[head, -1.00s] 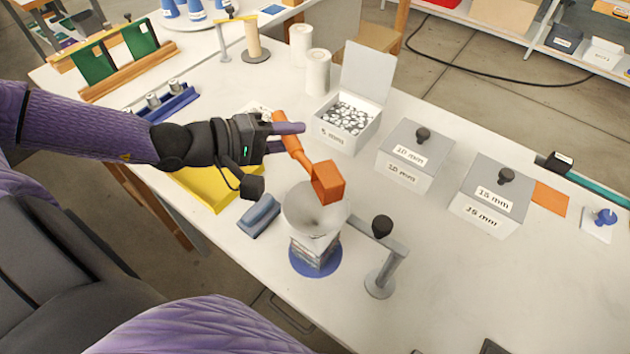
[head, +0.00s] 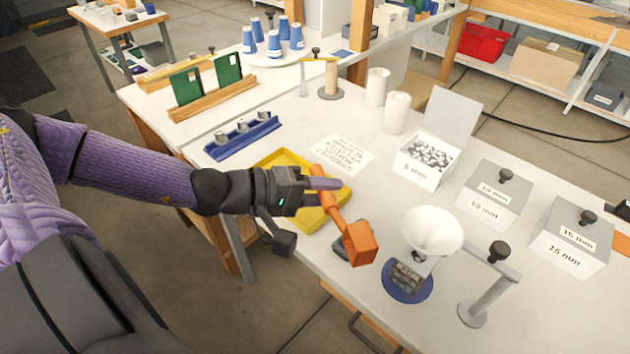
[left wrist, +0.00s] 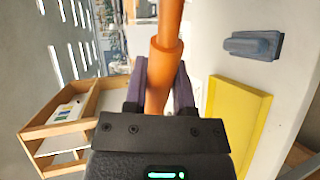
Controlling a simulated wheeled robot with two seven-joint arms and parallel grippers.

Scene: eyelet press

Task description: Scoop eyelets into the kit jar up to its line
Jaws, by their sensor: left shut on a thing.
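My left gripper (head: 318,191) is shut on the handle of an orange scoop (head: 361,243); the handle also shows between the fingers in the left wrist view (left wrist: 165,60). The scoop's box-shaped head hangs left of the white funnel (head: 431,230), apart from it in the picture. The funnel sits over the kit jar (head: 408,277), which stands on a blue round base (head: 404,294). The jar's line and fill level are too small to tell. The open 5 mm or similar box (head: 424,172) holds eyelets (head: 430,152). My right gripper is not in view.
Closed boxes marked 10 mm (head: 493,193) and 15 mm (head: 572,237) stand at right. A grey stand (head: 487,296) is beside the funnel. A yellow tray (head: 276,160), a grey-blue block (head: 352,252) and a printed sheet (head: 343,156) lie near my left gripper.

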